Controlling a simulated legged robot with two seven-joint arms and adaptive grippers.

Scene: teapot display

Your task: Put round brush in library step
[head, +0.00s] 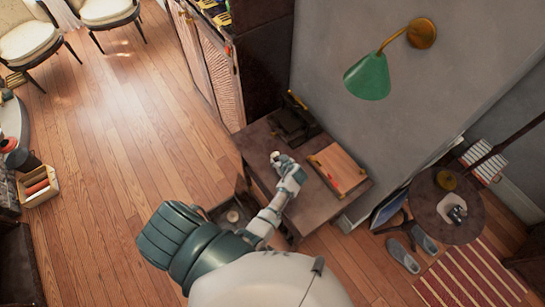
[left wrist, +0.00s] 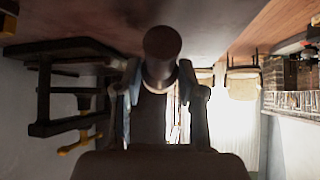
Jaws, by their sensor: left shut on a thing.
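My left gripper (head: 280,160) is over the dark wooden table, and its fingers also show in the left wrist view (left wrist: 165,95). It is shut on a dark, round-ended piece, which I take to be the round brush (left wrist: 162,44). In the head view the brush is too small to make out. A dark stepped wooden piece, likely the library step (head: 293,127), stands on the table just beyond the gripper. It also shows at the left of the wrist view (left wrist: 42,105), upside down, with yellow-ended items by it. The brush is apart from it. My right gripper is out of view.
The table (head: 312,218) also holds a wooden board or box (head: 337,168) right of my gripper. A green wall lamp (head: 368,77) hangs above. A cabinet (head: 205,62) stands behind. A round side table (head: 432,212) is at right. Open floor lies left.

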